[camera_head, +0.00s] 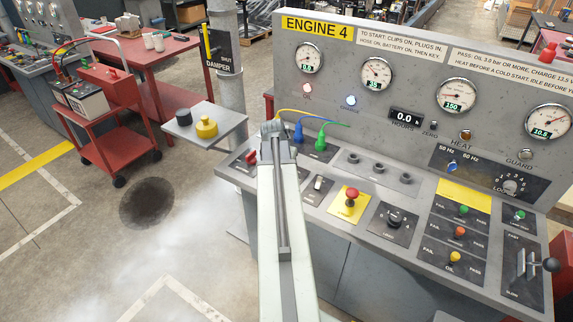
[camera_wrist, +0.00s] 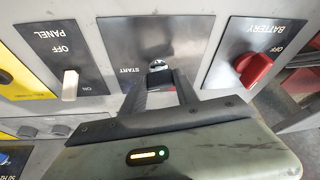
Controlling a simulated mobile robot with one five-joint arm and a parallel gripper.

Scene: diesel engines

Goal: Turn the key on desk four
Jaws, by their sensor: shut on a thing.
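The Engine 4 desk (camera_head: 225,178) fills the right of the head view, with a yellow ENGINE 4 label on its upright panel. My gripper (camera_head: 278,140) reaches over the desk's left end. In the wrist view, which sees the panel upside down, my gripper (camera_wrist: 160,88) is shut on the silver key (camera_wrist: 158,66) in the plate marked START (camera_wrist: 128,45). Only the key's top shows beyond the fingers; how far it is turned cannot be told. In the head view my arm hides the key.
A red BATTERY knob (camera_wrist: 254,69) and a white PANEL switch (camera_wrist: 70,84) flank the key plate. A red mushroom button (camera_head: 351,194) is to the right. Blue (camera_head: 298,131) and green (camera_head: 320,140) plugs stand behind. White haze drifts over the floor at left.

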